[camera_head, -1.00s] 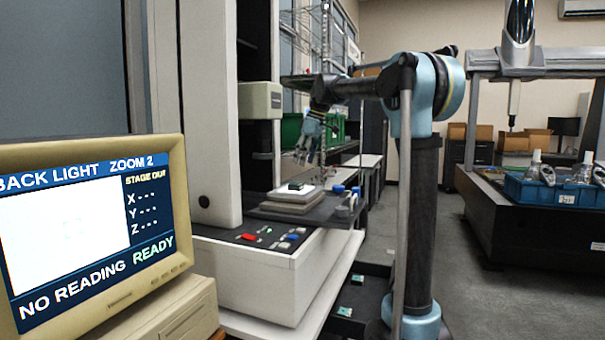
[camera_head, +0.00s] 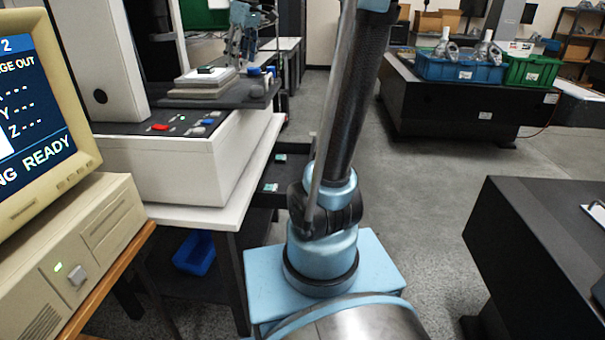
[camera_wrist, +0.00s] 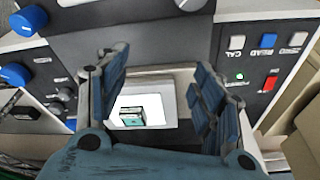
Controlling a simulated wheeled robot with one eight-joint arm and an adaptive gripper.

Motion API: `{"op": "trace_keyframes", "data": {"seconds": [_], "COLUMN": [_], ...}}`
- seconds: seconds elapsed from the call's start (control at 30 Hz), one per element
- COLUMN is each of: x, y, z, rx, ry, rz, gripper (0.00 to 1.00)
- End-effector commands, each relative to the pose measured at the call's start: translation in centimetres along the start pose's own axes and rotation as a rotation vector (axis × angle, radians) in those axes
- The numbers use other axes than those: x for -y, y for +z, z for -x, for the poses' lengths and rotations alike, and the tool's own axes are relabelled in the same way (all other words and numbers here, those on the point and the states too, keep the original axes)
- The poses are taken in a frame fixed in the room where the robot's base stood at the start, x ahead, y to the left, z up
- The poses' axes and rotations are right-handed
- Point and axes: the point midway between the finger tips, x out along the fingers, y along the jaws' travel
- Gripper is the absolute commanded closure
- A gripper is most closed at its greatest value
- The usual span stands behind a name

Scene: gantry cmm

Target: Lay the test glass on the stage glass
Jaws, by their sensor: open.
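A small dark-and-green piece (camera_head: 206,70), apparently the test glass, lies on the pale stage plate (camera_head: 188,79) of the measuring machine. In the wrist view the piece (camera_wrist: 131,116) lies flat on the brightly lit stage glass (camera_wrist: 157,109), inside a light grey frame. My gripper (camera_head: 240,58) is above and to the right of the stage in the head view. In the wrist view my gripper (camera_wrist: 150,72) is open, its fingers apart on either side of the lit glass, with nothing held between them. The piece's lower part is partly cut off by my gripper's body.
Two similar small pieces lie on a low dark tray (camera_head: 262,195) below the machine. Blue knobs (camera_head: 254,71) stand at the stage's right edge. A button panel (camera_head: 180,127) is in front. A monitor (camera_head: 45,100) is at left; open floor (camera_head: 430,180) is at right.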

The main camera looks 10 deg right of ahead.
Motion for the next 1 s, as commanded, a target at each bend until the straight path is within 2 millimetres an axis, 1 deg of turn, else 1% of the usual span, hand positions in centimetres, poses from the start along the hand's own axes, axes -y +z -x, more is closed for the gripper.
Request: {"op": "trace_keyframes", "data": {"seconds": [0.03, 0.1, 0.2, 0.37, 0.47, 0.67, 0.7, 0.8, 0.9, 1.0], "x": [0.6, 1.4, 2.4, 4.0, 5.1, 7.7, 8.3, 9.6, 10.8, 11.7], "y": [2.2, 4.7, 8.0, 12.8, 15.9, 22.7, 24.1, 27.5, 30.3, 32.5], "z": [-0.8, -1.9, -3.5, -6.2, -8.1, -13.0, -14.1, -17.0, -19.7, -21.8], "rx": [0.005, 0.011, 0.018, 0.026, 0.031, 0.039, 0.039, 0.041, 0.042, 0.042], "ry": [0.010, 0.024, 0.042, 0.069, 0.087, 0.129, 0.137, 0.160, 0.180, 0.196], "rz": [-0.041, -0.099, -0.175, -0.285, -0.355, -0.516, -0.549, -0.632, -0.704, -0.761], "gripper": [0.39, 0.39, 0.39, 0.39, 0.39, 0.39, 0.39, 0.39, 0.39, 0.39]}}
